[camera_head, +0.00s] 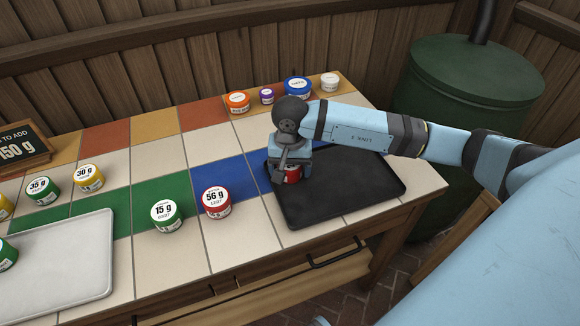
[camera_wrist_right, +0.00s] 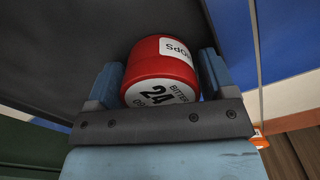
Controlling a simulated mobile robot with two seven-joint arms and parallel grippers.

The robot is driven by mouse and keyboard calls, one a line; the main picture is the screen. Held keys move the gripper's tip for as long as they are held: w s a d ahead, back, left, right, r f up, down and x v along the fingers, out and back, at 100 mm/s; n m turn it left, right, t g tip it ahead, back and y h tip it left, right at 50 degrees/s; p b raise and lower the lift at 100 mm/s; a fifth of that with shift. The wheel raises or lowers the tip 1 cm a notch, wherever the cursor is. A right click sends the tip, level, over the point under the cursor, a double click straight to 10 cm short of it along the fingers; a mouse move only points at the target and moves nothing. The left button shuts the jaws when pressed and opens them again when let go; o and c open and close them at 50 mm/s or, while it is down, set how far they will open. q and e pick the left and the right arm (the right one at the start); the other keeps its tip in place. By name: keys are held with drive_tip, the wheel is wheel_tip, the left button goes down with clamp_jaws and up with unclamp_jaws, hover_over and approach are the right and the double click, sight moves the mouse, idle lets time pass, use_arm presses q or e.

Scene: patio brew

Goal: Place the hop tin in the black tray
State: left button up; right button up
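The red hop tin (camera_wrist_right: 165,62) sits between the two fingers of my right gripper (camera_wrist_right: 162,80) in the wrist view. Its white lid reads 24 and a side label shows lettering. The fingers lie close against both sides of it. In the head view my right gripper (camera_head: 291,170) points down over the left back part of the black tray (camera_head: 340,200), and a bit of the red tin (camera_head: 292,176) shows below it. I cannot tell whether the tin touches the tray floor. My left gripper is not in view.
A red 56 g tin (camera_head: 216,201) and a green 15 g tin (camera_head: 166,215) stand left of the black tray. A grey tray (camera_head: 70,262) lies at the left. Several tins, including a blue one (camera_head: 297,88), stand at the back. The tray's front and right are clear.

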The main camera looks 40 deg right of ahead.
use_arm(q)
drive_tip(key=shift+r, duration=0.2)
use_arm(e)
drive_tip(key=shift+r, duration=0.15)
drive_tip(key=shift+r+p, duration=0.25)
drive_tip(key=shift+p, duration=0.1)
use_arm(q)
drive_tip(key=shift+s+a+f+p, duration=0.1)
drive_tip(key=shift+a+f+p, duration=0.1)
drive_tip(key=shift+p, duration=0.4)
use_arm(e)
wheel_tip(320, 180, up, 12)
drive_tip(key=shift+f, duration=0.2)
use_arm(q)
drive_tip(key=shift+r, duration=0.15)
